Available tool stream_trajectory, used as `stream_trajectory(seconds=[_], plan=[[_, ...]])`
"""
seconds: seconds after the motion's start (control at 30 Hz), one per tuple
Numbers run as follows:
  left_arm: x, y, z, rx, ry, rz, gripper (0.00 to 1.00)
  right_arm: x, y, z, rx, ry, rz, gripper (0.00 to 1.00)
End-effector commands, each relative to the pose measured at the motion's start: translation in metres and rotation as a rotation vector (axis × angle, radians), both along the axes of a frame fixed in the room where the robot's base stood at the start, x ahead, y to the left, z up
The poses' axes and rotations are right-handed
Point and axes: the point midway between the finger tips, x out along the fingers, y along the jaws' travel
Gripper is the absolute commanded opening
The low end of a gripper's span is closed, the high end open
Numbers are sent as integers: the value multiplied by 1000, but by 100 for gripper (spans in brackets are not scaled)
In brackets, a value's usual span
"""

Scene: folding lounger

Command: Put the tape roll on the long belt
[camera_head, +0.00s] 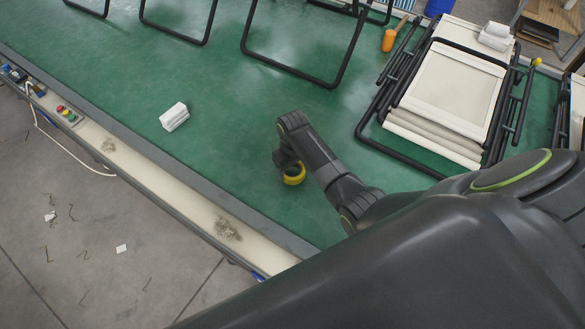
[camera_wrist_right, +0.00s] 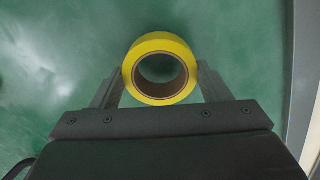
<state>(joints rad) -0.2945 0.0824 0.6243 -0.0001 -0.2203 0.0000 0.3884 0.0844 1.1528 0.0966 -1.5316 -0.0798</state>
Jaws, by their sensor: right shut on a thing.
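The yellow tape roll (camera_head: 294,174) is at the green long belt (camera_head: 235,120), near the belt's lower edge in the head view. In the right wrist view the tape roll (camera_wrist_right: 160,92) sits between the two fingers, its brown core facing the camera. My right gripper (camera_wrist_right: 161,84) is shut on the tape roll, one finger on each side. In the head view my right wrist partly covers the roll. Whether the roll touches the belt surface or is a little above it, I cannot tell. My left gripper is not in view.
A white bundle (camera_head: 174,117) lies on the belt to the left. Black tube frames (camera_head: 300,35) stand along the far side. The belt between the bundle and my wrist is clear.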

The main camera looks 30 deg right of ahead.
Motion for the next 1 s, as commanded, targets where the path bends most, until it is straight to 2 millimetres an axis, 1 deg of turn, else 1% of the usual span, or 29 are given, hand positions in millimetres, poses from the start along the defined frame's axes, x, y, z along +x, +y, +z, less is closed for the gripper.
stream_trajectory(seconds=[0.03,0.13,0.53,0.57,0.7,0.73,1.0], plan=[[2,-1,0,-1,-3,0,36,0,0,-6,0,2,0,44],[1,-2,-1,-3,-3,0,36,0,0,-14,0,0,0,44],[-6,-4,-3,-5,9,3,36,0,0,-19,0,-2,0,44],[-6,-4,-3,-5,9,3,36,0,0,-19,0,-2,0,71],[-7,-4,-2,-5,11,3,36,0,0,-18,0,-2,1,90],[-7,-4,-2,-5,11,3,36,0,0,-18,0,-2,0,92],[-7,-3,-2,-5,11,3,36,0,0,-17,0,-2,0,92]])
